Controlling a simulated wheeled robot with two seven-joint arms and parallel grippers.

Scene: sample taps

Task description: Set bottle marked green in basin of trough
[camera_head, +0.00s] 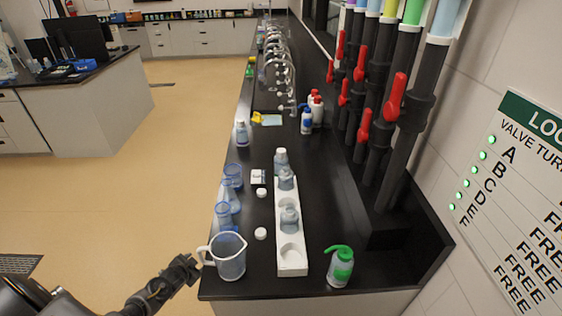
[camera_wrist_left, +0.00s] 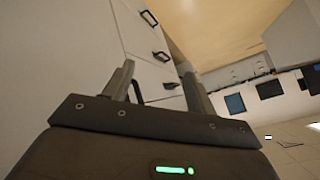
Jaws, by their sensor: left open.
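A squeeze bottle with a green cap, bent green spout and green label (camera_head: 340,268) stands upright at the near right of the black bench, right of a white rack (camera_head: 292,262). A dark trough with a row of taps over it (camera_head: 272,92) runs along the far part of the bench; its basin floor is hard to make out. My left gripper (camera_head: 187,268) is at the bench's near left edge, close to the handle of a clear jug (camera_head: 229,258), well left of the green bottle. In the left wrist view its two fingers (camera_wrist_left: 158,68) are apart and empty. My right gripper is not shown.
The rack holds several clear bottles. Blue-tinted flasks (camera_head: 226,212) and small white lids (camera_head: 261,234) stand left of it. Red- and blue-capped bottles (camera_head: 306,121) are near the taps. Dark pipes with red valves (camera_head: 397,97) rise on the right.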

